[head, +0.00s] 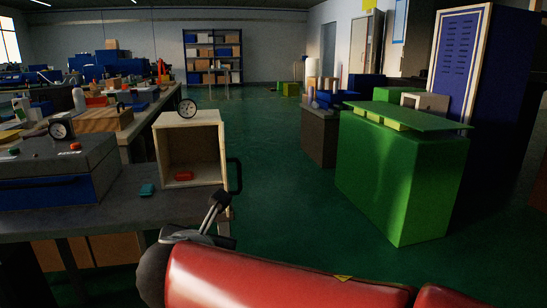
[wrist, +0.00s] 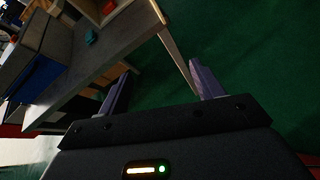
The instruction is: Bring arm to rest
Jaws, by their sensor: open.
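My gripper (head: 212,216) is at the front right corner of the grey bench (head: 110,205) in the head view, past the end of my red arm. In the wrist view my gripper (wrist: 163,80) has its two purple-grey fingers wide apart. Nothing is between them, only green floor and the bench's leg beyond. An open-fronted wooden box (head: 188,131) stands on the bench with a red block (head: 183,176) inside. A black handle (head: 238,176) is at its right side.
A grey unit with a blue front (head: 45,194) stands at the bench's left. A round gauge (head: 187,108) sits on the box. A green cabinet (head: 400,180) and a tall blue cabinet (head: 478,75) stand at right. Green floor (head: 270,190) lies clear between bench and cabinets.

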